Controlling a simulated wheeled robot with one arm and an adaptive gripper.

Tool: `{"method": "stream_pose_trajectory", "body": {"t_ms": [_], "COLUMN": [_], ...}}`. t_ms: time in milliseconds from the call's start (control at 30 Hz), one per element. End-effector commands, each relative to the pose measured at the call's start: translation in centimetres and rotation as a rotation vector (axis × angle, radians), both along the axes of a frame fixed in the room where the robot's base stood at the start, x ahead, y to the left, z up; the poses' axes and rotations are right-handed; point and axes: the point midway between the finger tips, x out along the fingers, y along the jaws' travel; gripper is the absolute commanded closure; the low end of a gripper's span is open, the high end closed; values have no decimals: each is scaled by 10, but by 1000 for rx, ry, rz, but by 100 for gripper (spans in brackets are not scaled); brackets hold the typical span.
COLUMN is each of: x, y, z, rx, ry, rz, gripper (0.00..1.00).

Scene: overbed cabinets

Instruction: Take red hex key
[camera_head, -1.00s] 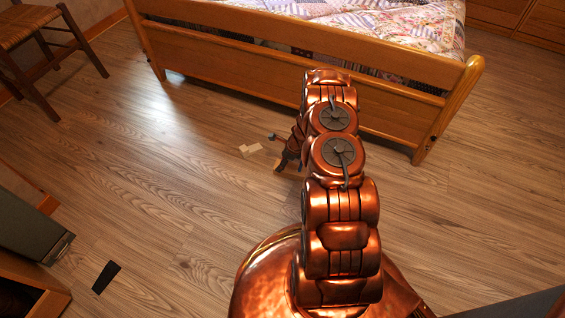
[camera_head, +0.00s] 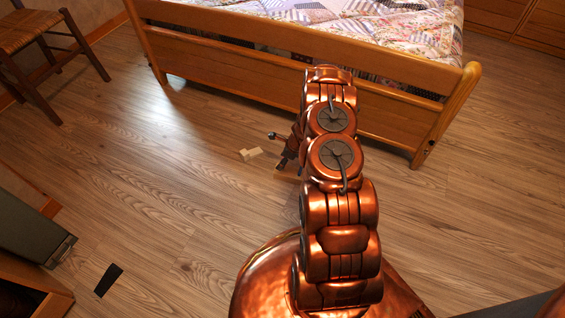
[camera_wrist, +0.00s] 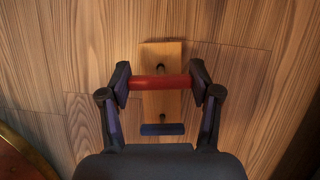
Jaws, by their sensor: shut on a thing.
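The red hex key (camera_wrist: 160,83) shows in the wrist view as a red bar lying crosswise between my fingertips. My gripper (camera_wrist: 159,82) is shut on it, one finger at each end. Behind the red key is a light wooden block (camera_wrist: 161,51) with dark round spots. I cannot tell whether the key still touches the block. A dark blue bar (camera_wrist: 162,129) lies across the block's near end, closer to my palm. In the head view my gripper (camera_head: 283,164) is low near the floor, partly hidden by my arm, and the red key cannot be made out.
A pale block (camera_head: 251,154) lies on the wood floor left of my gripper. The wooden bed (camera_head: 290,55) stands behind. A chair (camera_head: 45,45) is at the upper left, and a dark flat piece (camera_head: 109,281) lies at the lower left. Open floor lies between.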

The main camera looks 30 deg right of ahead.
Motion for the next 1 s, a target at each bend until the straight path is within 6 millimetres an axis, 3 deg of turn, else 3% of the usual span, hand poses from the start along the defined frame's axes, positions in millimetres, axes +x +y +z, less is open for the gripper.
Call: {"method": "stream_pose_trajectory", "body": {"t_ms": [1000], "x": [-112], "y": [30], "z": [14], "rx": [5], "ry": [0], "rz": [-4], "gripper": [69]}}
